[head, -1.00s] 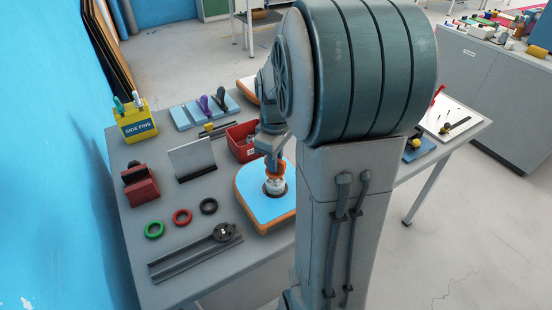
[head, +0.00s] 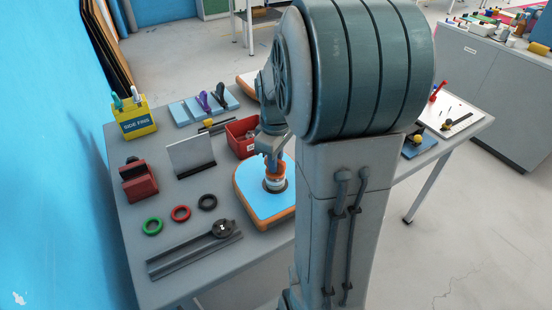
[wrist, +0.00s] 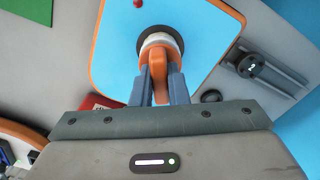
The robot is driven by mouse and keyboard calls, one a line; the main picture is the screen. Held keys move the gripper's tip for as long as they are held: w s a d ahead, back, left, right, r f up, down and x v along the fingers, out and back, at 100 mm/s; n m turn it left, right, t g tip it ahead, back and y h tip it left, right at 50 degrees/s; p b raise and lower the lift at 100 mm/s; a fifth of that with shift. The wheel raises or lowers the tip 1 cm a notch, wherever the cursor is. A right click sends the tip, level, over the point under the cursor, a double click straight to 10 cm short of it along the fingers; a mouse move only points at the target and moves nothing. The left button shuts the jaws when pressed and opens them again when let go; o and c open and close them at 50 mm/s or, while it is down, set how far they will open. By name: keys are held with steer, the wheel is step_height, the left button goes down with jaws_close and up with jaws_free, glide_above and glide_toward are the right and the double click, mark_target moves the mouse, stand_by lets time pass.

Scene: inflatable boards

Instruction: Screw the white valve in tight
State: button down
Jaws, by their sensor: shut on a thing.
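The white valve (head: 274,183) sits in a dark ring on the blue board with an orange edge (head: 258,204). It also shows in the wrist view as a pale ring (wrist: 156,39), partly covered by an orange tool (wrist: 159,72). My gripper (wrist: 161,80) is shut on this tool, one grey finger on each side. The tool's far end meets the top of the valve. In the head view, my gripper (head: 271,160) is above the board, pointing down at the valve. Whether a gap is left under the valve's rim is too small to tell.
A red bin (head: 240,140) stands close behind the board. Green (head: 152,226), red (head: 181,213) and black (head: 207,202) rings and a dark rail tool (head: 195,253) lie to the left. An upright grey plate (head: 190,157) stands farther back.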

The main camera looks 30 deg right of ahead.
steer(key=c, duration=1.3)
jaws_free()
steer(key=shift+c, duration=0.2)
step_height(320, 180, up, 14)
steer(key=shift+f, duration=0.15)
